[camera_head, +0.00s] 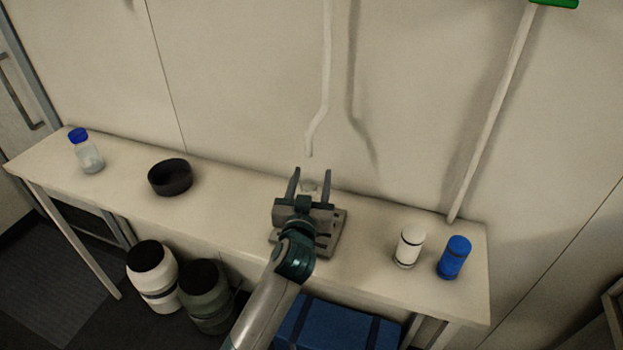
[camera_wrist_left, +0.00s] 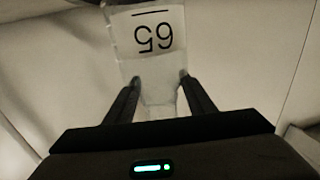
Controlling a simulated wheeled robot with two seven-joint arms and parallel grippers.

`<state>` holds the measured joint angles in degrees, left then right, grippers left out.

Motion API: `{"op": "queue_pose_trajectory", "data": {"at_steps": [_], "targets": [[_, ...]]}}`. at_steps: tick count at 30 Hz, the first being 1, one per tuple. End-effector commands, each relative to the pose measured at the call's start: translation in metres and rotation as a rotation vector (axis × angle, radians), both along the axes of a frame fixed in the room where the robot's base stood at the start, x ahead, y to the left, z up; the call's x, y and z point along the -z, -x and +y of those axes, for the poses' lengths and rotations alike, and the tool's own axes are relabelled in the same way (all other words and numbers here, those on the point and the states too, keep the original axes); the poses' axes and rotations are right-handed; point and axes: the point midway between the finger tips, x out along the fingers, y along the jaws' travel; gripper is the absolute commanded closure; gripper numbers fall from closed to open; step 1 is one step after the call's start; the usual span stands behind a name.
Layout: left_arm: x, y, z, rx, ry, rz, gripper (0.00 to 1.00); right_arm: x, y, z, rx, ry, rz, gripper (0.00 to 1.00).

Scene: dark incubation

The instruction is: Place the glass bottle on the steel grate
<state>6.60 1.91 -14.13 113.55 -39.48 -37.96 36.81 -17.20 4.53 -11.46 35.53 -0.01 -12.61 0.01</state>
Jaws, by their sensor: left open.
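A clear glass bottle (camera_wrist_left: 155,85) with a white label reading 65, upside down in the picture, shows in the left wrist view between and beyond my finger tips. In the head view only a small pale part of it (camera_head: 309,186) shows between the fingers. My left gripper (camera_head: 309,178) is open, its fingers on either side of the bottle; I cannot tell whether they touch it. The grey slotted steel grate (camera_head: 336,222) lies on the bench, partly hidden below my left gripper. Whether the bottle rests on the grate is hidden. My right gripper is not in view.
On the bench (camera_head: 235,215) stand a blue-capped clear bottle (camera_head: 88,154), a dark bowl (camera_head: 171,178), a white canister (camera_head: 408,248) and a blue canister (camera_head: 454,258). A pale rod (camera_head: 490,120) leans at the back right. Two drums (camera_head: 152,275) and a blue box (camera_head: 335,325) are below.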

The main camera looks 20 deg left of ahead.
Motion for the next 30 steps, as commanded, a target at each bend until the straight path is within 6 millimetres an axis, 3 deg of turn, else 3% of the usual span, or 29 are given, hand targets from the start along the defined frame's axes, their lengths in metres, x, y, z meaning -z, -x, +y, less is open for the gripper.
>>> {"op": "queue_pose_trajectory", "data": {"at_steps": [8,21,30], "targets": [[0.0,0.016,-0.003,0.001,0.001,-0.001,0.5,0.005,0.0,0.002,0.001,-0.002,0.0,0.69],[0.001,0.089,-0.015,0.0,0.003,0.0,0.5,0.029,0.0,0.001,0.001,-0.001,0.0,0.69],[-0.002,0.117,-0.019,-0.001,0.001,0.0,0.5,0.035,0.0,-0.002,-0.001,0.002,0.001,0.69]]}}
